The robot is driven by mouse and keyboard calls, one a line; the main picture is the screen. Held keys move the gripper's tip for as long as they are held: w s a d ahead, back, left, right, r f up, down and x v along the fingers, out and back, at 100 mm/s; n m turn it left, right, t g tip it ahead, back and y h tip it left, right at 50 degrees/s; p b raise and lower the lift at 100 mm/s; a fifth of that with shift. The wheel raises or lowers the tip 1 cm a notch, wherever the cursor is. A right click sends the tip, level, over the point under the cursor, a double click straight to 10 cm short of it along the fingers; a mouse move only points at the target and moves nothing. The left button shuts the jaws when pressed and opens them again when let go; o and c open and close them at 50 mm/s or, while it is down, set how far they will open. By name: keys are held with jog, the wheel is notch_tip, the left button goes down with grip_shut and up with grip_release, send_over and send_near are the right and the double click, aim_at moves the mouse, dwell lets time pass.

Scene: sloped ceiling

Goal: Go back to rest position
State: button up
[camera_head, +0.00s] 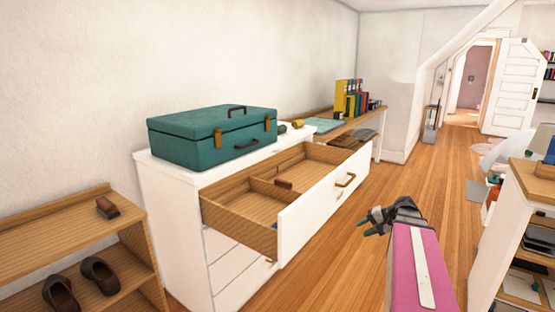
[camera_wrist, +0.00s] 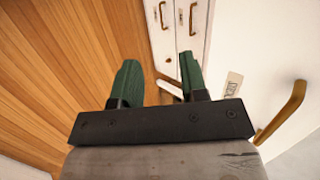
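My gripper (camera_head: 369,220) is at the end of my pink arm, in front of the open top drawer of a white dresser. In the wrist view, its two green fingers (camera_wrist: 158,84) stand apart with nothing held between them. The open drawer (camera_head: 320,205) is pulled well out, with a brass handle (camera_head: 345,180) on its front. A small brown object (camera_head: 284,184) lies inside it. In the wrist view, a brass handle (camera_wrist: 284,112) is close at the right, beside the gripper and apart from the fingers.
A teal case (camera_head: 212,138) sits on the white dresser (camera_head: 172,210). A wooden shelf (camera_head: 60,232) with dark shoes stands at left. A desk (camera_head: 375,125) with binders is behind. A wooden shelf unit (camera_head: 520,180) stands at right. Wood floor (camera_head: 440,200) is clear between.

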jog(key=s+a+f+n+g+h, duration=0.2)
jog(key=s+a+f+h, duration=0.2)
jog(key=s+a+f, duration=0.1)
jog(key=s+a+f+n+g+h, duration=0.1)
jog(key=s+a+f+n+h, duration=0.2)
jog(key=a+f, duration=0.4)
jog(key=s+a+h, duration=0.1)
jog(key=s+a, duration=0.1)
jog(key=a, duration=0.1)
jog(key=shift+f+n+g+h, duration=0.3)
jog(key=shift+f+g+h, duration=0.05)
jog(key=shift+g+h, duration=0.05)
